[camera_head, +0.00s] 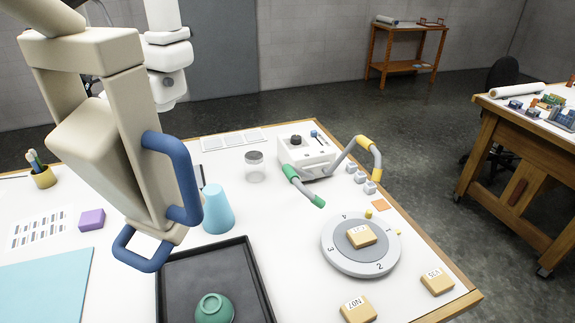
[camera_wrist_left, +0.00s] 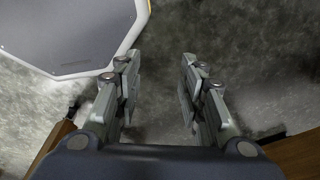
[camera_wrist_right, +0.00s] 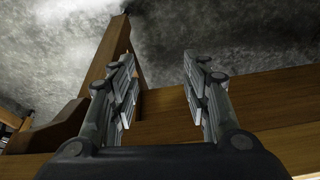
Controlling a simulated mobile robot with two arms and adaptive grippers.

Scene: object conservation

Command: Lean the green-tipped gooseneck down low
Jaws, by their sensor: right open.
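The green-tipped gooseneck (camera_head: 304,187) shows in the head view. It is a grey arm with green sections, at the front of a white box (camera_head: 304,152) with a dark knob. Its green end points down and right, above the white tabletop. A yellow-tipped gooseneck (camera_head: 345,155) rises from the same box and bends over to the right. My left gripper (camera_wrist_left: 158,90) is open and empty in its wrist view, with floor behind it. My right gripper (camera_wrist_right: 158,90) is open and empty in its wrist view, with wooden beams and floor behind it. Neither gripper is identifiable in the head view.
A large beige body with blue loops (camera_head: 182,180) blocks the left foreground. A grey numbered dial (camera_head: 335,252) with a tan block stands in front of the goosenecks. A glass jar (camera_head: 255,168), blue cone (camera_head: 217,210) and black tray (camera_head: 262,290) are left. Small grey cubes (camera_head: 360,178) lie right.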

